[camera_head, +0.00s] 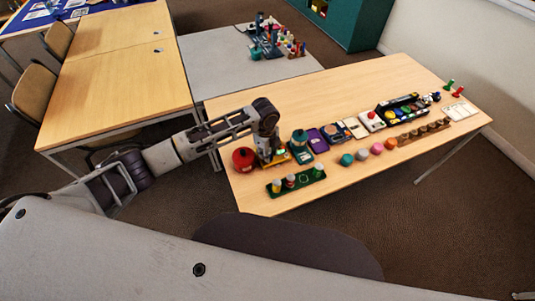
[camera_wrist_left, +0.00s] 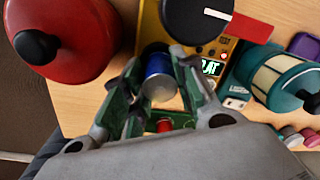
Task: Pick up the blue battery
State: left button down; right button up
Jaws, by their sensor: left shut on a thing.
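The blue battery (camera_wrist_left: 159,76) is upright between the two fingers of my left gripper (camera_wrist_left: 160,88) in the left wrist view. The gripper is shut on it, close to the front of a yellow tester (camera_wrist_left: 148,38) with a black dial and a lit green display. In the head view my left gripper (camera_head: 268,148) is over the yellow tester (camera_head: 278,159), and I cannot make out the blue battery there. My right gripper is not in view.
A red pot (camera_head: 244,159) stands left of the gripper and a teal lantern (camera_head: 300,146) right of it. A green rack (camera_head: 298,181) with several cylinders lies in front. More devices line the table (camera_head: 345,82) to the right; its back is clear.

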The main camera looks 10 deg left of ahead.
pick_arm(q)
jog(key=shift+r, duration=0.1)
jog(key=shift+r, duration=4.95)
jog(key=shift+f, duration=0.1)
